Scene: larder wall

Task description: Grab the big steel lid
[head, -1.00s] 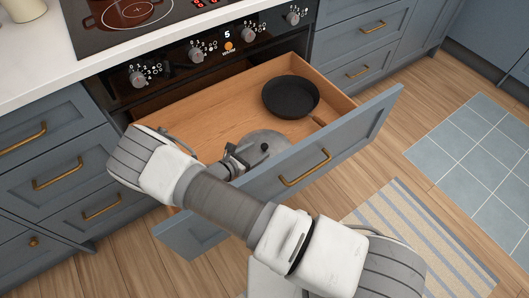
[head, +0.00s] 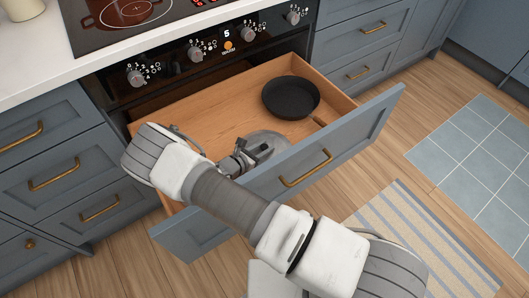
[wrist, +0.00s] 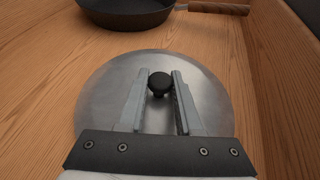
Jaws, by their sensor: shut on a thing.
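The big steel lid (wrist: 110,95) lies in the open drawer, a round grey disc with a black knob (wrist: 159,83) at its middle. In the head view the lid (head: 268,138) is partly hidden by my gripper (head: 258,149). In the wrist view my gripper (wrist: 160,88) has its two fingers on either side of the knob, shut on it. The lid appears to rest on the drawer floor, though I cannot tell whether it touches.
A black pan (head: 291,97) with a wooden handle sits behind the lid in the drawer. The drawer front (head: 352,136) with its brass handle stands on the near side. Bare drawer floor (head: 205,120) shows to the left.

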